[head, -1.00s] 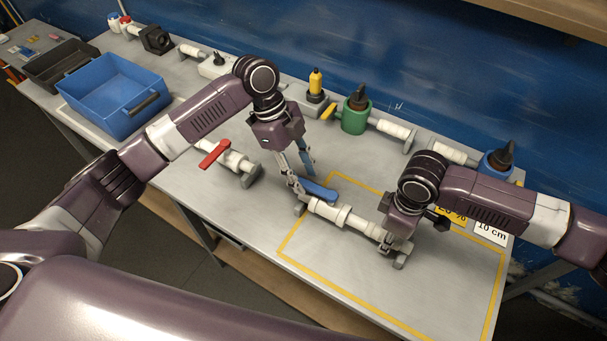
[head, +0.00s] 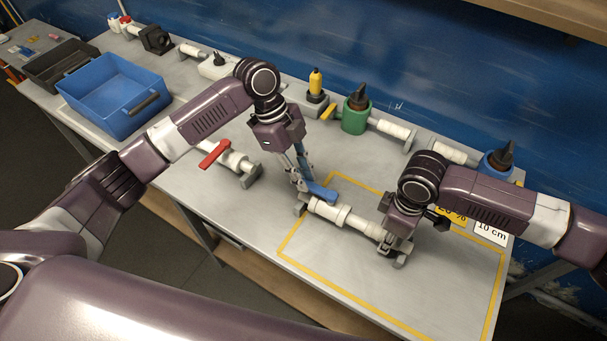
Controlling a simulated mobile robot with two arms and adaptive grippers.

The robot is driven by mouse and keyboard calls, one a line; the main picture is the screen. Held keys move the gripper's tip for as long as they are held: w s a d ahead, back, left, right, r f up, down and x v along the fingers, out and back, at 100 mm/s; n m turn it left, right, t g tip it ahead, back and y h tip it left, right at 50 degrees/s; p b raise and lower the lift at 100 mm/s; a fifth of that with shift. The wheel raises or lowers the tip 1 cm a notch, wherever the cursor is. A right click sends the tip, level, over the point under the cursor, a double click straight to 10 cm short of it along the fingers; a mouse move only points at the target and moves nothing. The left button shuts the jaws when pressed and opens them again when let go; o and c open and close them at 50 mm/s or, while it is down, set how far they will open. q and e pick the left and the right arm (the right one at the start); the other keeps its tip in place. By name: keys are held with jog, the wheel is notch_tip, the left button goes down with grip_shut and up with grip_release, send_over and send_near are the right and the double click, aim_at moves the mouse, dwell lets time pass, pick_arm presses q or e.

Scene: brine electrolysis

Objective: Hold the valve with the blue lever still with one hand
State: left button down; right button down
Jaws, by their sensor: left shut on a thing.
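The valve with the blue lever (head: 321,192) is a white pipe piece (head: 341,215) with grey end feet, lying inside the yellow outline on the table. My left gripper (head: 302,186) points down at the lever's left end, its fingers close together and shut on the lever. The fingers partly hide that end. My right gripper (head: 392,243) is low over the right end of the same pipe piece. Its fingers are mostly hidden by its own body, so whether it grips the pipe does not show.
A valve with a red lever (head: 214,154) lies left of the outline. A blue crate (head: 118,112) stands at the far left. A green holder (head: 356,118), a yellow-lever valve (head: 327,112) and a blue holder (head: 490,164) stand along the back. The front of the outlined area is clear.

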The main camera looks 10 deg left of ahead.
pick_arm(q)
jog(key=shift+s, duration=0.1)
jog(key=s+n+t, duration=0.1)
jog(key=n, duration=0.1)
jog(key=s+n, duration=0.1)
jog(key=n, duration=0.1)
jog(key=shift+s+a+t, duration=0.15)
jog(key=shift+s+t, duration=0.2)
jog(key=shift+t, duration=0.05)
jog(key=s+d+n+t+y, duration=0.2)
jog(key=s+d+n, duration=0.3)
jog(key=n, duration=0.8)
jog(key=shift+s+t+y, duration=0.4)
jog(key=shift+s+t, duration=0.3)
jog(key=shift+t, duration=0.1)
jog(key=c, duration=1.8)
grip_release()
